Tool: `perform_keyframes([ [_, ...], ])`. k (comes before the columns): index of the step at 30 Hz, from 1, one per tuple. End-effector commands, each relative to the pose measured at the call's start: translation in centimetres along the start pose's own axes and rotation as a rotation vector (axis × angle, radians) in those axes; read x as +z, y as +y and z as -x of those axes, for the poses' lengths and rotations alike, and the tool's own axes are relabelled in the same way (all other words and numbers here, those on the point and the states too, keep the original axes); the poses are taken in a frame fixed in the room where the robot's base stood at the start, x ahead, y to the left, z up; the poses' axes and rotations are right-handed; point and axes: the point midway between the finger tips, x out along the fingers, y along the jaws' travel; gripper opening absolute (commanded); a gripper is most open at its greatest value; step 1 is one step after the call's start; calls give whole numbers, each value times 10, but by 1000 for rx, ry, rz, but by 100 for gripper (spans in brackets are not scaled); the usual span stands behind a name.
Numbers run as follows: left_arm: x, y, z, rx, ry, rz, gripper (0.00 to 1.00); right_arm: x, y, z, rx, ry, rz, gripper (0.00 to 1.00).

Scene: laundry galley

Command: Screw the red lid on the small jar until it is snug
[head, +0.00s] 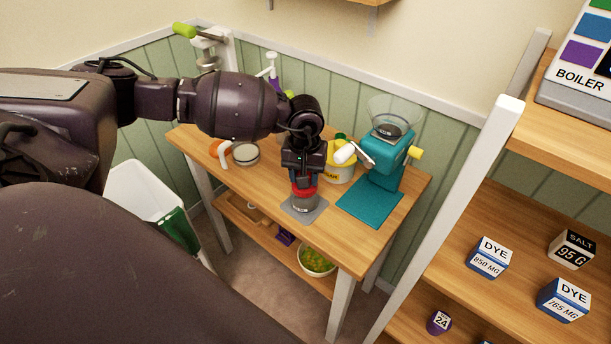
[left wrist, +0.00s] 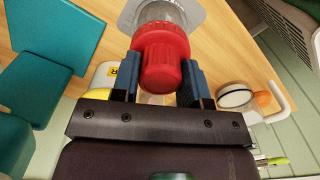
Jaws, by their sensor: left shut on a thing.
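The red lid (head: 305,190) sits on top of the small jar (head: 304,204), a clear jar standing on a grey mat (head: 291,213) near the table's front edge. My left gripper (head: 304,181) comes down from above and is shut on the red lid. In the left wrist view the ribbed red lid (left wrist: 161,58) is between the two blue-grey fingers of the gripper (left wrist: 162,82), and the jar (left wrist: 160,12) shows just beyond it. How tightly the lid sits on the jar cannot be told. My right gripper is not in view.
A teal machine with a clear hopper (head: 392,150) stands on a teal mat (head: 368,208) to the right. A round glass container (head: 246,154) and an orange item (head: 219,149) are left. Shelves (head: 505,210) stand at right.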

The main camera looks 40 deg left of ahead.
Motion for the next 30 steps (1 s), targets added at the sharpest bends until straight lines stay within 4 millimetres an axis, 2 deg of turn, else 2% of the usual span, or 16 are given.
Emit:
perform_keyframes([
  [1,0,-1,-6,-2,-4,-38,12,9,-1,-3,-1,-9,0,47],
  [4,1,0,-6,-2,-4,-113,12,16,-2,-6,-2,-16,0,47],
  [13,1,0,-2,-1,-3,-163,12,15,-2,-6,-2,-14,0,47],
  [14,1,0,-2,-1,-3,-163,42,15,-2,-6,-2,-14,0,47],
  [19,0,0,-2,-1,-2,-162,68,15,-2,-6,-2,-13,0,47],
  [25,0,0,-1,0,-1,-161,71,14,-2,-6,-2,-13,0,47],
  [27,0,0,-1,0,-1,-161,66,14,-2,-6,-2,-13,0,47],
  [30,0,0,-1,0,-1,-161,66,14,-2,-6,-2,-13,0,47],
])
